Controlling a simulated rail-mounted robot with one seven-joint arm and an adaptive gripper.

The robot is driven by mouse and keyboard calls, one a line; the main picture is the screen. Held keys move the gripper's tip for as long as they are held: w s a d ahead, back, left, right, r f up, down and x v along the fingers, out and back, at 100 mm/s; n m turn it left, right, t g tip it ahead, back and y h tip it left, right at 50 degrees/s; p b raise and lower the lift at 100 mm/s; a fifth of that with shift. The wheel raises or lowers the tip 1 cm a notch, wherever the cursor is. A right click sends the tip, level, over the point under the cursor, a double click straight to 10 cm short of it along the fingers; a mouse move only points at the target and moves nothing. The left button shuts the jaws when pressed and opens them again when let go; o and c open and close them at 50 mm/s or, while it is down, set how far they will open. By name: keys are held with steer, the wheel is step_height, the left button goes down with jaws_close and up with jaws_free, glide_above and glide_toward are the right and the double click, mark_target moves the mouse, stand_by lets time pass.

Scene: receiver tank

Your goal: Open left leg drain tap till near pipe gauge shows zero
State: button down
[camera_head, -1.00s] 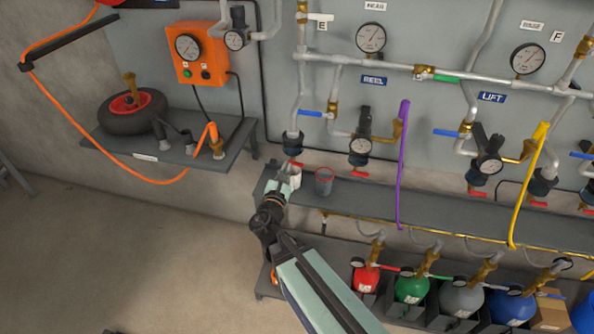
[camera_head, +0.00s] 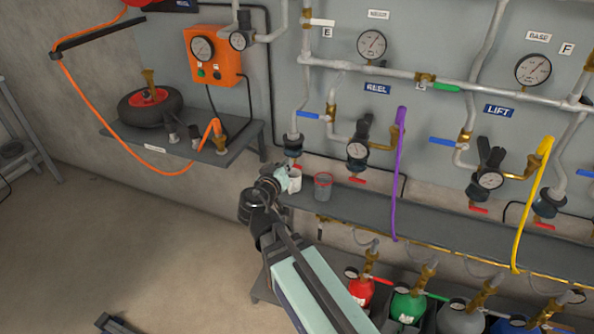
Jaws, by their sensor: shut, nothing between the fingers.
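The left drain leg is the grey pipe ending in a black fitting (camera_head: 293,146). A small red tap handle (camera_head: 296,167) shows just under it, partly hidden by my arm. My gripper (camera_head: 290,180) is at the arm's end, just below this tap beside a white cup (camera_head: 296,182). It is shut and empty, and its fingertips are mostly hidden by my wrist. I cannot tell whether it touches the tap or cup. The left pipe gauge (camera_head: 372,44), under a small blurred label, has its needle pointing up and right, apparently off zero.
A grey cup with a red rim (camera_head: 323,186) stands on the shelf (camera_head: 360,208) right of my gripper. A purple hose (camera_head: 400,170) hangs farther right. Another pipe gauge (camera_head: 533,70) is at the right. Coloured cylinders (camera_head: 408,305) stand below.

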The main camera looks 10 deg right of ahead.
steer(key=w+d+f+m+p, duration=0.2)
steer(key=w+d+f+m, duration=0.2)
steer(key=w+f+m, duration=0.3)
steer(key=shift+w+d+f+g, duration=0.3)
steer(key=shift+w, duration=0.2)
stand_by(0.5)
steer(key=shift+f+y+b, duration=0.25)
steer(key=shift+y+b, duration=0.05)
steer(key=shift+b, duration=0.7)
